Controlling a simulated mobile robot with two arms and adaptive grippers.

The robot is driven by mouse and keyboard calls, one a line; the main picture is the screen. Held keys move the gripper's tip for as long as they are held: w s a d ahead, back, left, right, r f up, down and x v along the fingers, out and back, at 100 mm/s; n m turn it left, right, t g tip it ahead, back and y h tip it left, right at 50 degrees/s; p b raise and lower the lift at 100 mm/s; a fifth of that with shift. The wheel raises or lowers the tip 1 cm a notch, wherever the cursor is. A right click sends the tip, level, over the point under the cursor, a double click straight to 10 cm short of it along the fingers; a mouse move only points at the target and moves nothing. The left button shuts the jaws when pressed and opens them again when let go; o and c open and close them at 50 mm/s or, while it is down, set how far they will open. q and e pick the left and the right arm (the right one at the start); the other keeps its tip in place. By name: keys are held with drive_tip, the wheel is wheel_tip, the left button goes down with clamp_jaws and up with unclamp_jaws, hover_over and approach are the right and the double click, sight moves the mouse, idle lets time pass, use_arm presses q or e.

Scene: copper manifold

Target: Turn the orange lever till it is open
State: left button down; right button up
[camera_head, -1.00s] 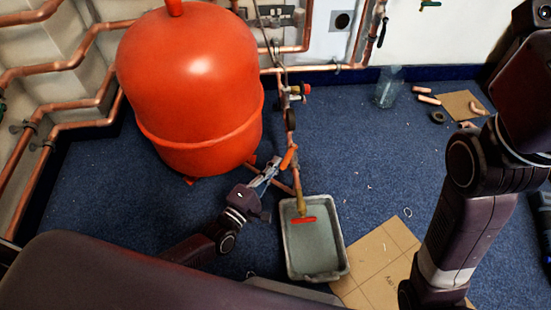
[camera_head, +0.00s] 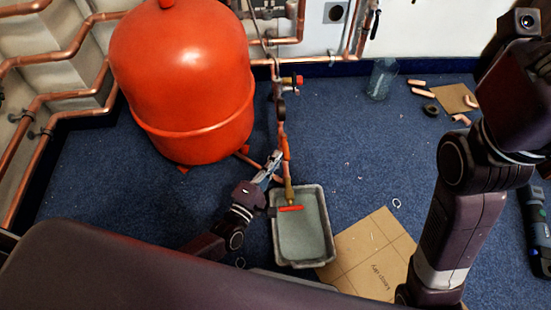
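The orange lever (camera_head: 286,148) is on the vertical copper pipe in the middle of the head view. It now lies nearly in line with the pipe. My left gripper (camera_head: 275,158) points up and right, with its fingertips just left of the lever's lower end. Whether they touch it, and how far apart they are, is too small to tell. A separate red lever (camera_head: 290,208) sits across the pipe's lower end, over the grey tray (camera_head: 322,262). My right arm shows at the right, but its gripper is out of view.
A large red tank (camera_head: 185,80) stands left of the pipe, close to my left gripper. A clear jar (camera_head: 381,80), copper offcuts (camera_head: 422,92) and a cardboard piece (camera_head: 455,98) lie at the back right. A cardboard sheet (camera_head: 370,255) lies beside the tray. The blue floor between is mostly clear.

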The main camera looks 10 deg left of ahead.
use_arm(q)
drive_tip(key=shift+d+r, duration=0.2)
drive_tip(key=shift+d, duration=0.4)
wheel_tip(320, 180, up, 10)
drive_tip(key=a, duration=0.1)
idle(0.3)
